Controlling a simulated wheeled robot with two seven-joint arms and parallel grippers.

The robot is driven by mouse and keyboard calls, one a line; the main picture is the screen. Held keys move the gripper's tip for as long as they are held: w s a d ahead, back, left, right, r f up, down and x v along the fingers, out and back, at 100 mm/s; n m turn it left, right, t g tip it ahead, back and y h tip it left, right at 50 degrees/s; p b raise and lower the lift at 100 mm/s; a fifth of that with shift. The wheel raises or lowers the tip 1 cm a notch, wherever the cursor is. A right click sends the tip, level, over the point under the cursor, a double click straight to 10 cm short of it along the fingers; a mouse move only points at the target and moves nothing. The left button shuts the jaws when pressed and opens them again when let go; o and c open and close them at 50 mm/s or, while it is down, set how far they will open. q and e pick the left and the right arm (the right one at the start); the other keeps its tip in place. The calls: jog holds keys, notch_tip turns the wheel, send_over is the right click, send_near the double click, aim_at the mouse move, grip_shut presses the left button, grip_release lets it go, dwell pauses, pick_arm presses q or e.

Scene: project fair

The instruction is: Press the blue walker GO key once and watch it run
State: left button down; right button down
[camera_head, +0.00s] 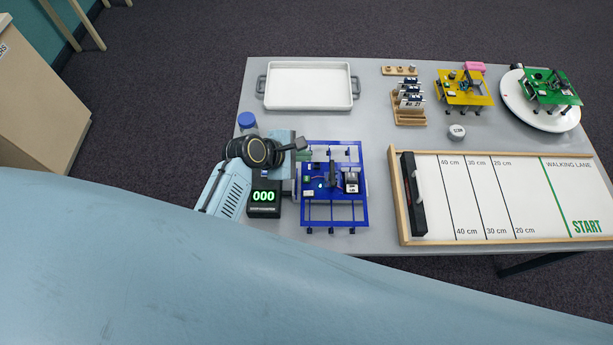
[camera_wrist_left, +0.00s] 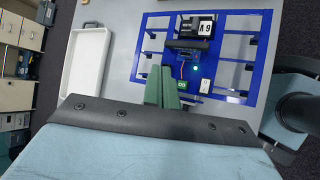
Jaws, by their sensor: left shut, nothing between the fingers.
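The blue walker (camera_head: 334,225) stands on the grey table, just right of the counter box. The left wrist view shows its blue frame (camera_wrist_left: 262,60), a lit cyan light (camera_wrist_left: 195,69) and a small green key (camera_wrist_left: 182,86), its lettering too small to read surely. My left gripper (camera_head: 304,156) is shut and empty over the walker's upper left corner. In the left wrist view its green fingertips (camera_wrist_left: 162,80) are right beside the green key; I cannot tell whether they touch it. My right gripper is not in view.
A black counter box (camera_head: 263,211) reads 000. A walking lane board (camera_head: 522,200) with a black bar lies to the right. A white tray (camera_head: 310,85), yellow walker (camera_head: 455,97) and green walker (camera_head: 541,95) on a round white plate stand farther back.

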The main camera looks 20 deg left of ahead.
pick_arm(q)
jog(key=shift+f, duration=0.15)
jog(key=b, duration=0.5)
send_over(303, 181)
notch_tip(303, 181, down, 7)
jog(key=shift+s+r, duration=0.1)
jog(key=shift+s, duration=0.05)
jog(key=shift+f+b, duration=0.6)
jog(key=shift+f, duration=0.3)
jog(key=shift+f, duration=0.1)
dwell(1.0)
jog(key=shift+f, duration=0.3)
